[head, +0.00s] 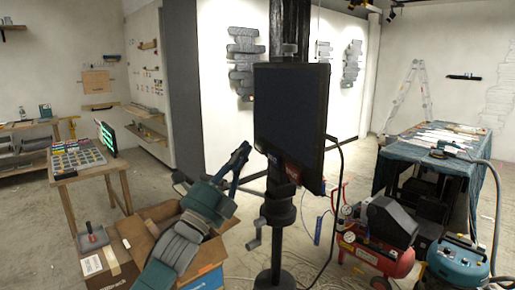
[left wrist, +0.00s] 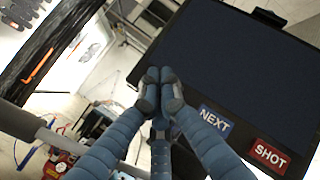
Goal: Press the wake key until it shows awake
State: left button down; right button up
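A black monitor (head: 290,110) on a dark stand has a dark, blank screen, which fills the upper right of the left wrist view (left wrist: 235,65). Its lower edge carries a blue NEXT key (left wrist: 215,118) and a red SHOT key (left wrist: 270,155). No key marked wake can be read in either view. My left gripper (head: 244,150) is left of the monitor's lower edge in the head view. In the left wrist view its fingertips (left wrist: 160,78) meet, empty, in front of the screen's lower left corner; contact cannot be told. My right gripper is not in view.
A cardboard box (head: 150,230) stands below my left arm. A wooden table (head: 80,165) with small tiles and a lit screen is at left. A red compressor (head: 375,255) and a cloth-covered table (head: 440,145) stand at right. A cable hangs beside the monitor.

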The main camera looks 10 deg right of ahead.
pick_arm(q)
jog(key=shift+d, duration=0.1)
jog(key=shift+w+d, duration=0.15)
jog(key=shift+d, duration=0.15)
jog(key=shift+w+d+b, duration=0.1)
jog(key=shift+d+b, duration=0.3)
dwell(0.6)
jog(key=shift+a, duration=0.1)
jog(key=shift+s+a, duration=0.3)
jog(key=shift+a, duration=0.45)
jog(key=a, duration=0.2)
jog(key=s+a+p, duration=0.1)
jog(key=a, duration=0.1)
jog(key=shift+s+a, duration=0.2)
jog(key=shift+a, duration=0.15)
dwell(0.8)
